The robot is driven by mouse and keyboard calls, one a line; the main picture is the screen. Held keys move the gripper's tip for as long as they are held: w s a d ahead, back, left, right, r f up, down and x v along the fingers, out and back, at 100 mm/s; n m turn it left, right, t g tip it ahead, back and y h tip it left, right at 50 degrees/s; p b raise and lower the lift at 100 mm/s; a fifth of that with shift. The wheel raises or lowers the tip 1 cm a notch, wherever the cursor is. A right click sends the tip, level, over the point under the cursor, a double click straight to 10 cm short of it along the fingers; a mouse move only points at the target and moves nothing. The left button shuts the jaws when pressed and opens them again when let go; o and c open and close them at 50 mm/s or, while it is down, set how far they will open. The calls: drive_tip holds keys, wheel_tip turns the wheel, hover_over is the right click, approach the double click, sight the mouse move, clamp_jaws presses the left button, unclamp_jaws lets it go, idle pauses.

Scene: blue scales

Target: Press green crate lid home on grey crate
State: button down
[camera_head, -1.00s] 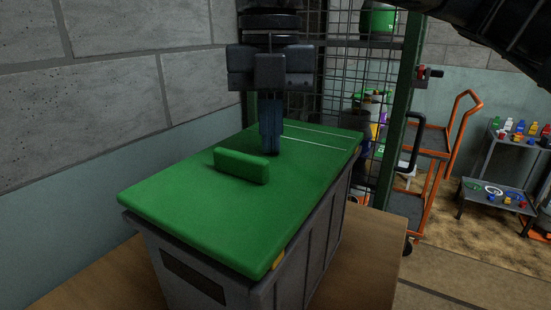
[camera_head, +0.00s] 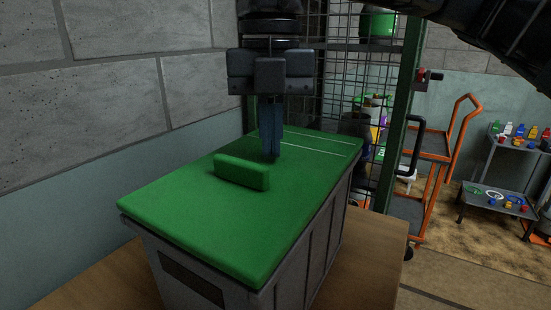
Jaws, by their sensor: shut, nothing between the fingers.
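The green crate lid (camera_head: 190,220) lies over the top of the grey crate (camera_head: 320,235) and looks level along the near edge. A raised green handle block (camera_head: 241,172) stands on the middle of the lid. My gripper (camera_head: 270,158) points straight down, shut and empty, with its fingertips at the lid surface just behind and right of the handle. The tips appear to touch the lid. The crate's far and left sides are hidden.
The crate stands on a wooden table (camera_head: 372,262) beside a grey block wall (camera_head: 90,90). A wire mesh cage with a green post (camera_head: 398,115) is behind it. An orange trolley (camera_head: 440,165) and a rack of small items (camera_head: 510,175) stand at right.

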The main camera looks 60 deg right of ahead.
idle(0.4)
wheel_tip(320, 180, up, 9)
drive_tip(key=p, duration=0.3)
drive_tip(key=shift+p, duration=0.35)
idle(0.5)
idle(0.5)
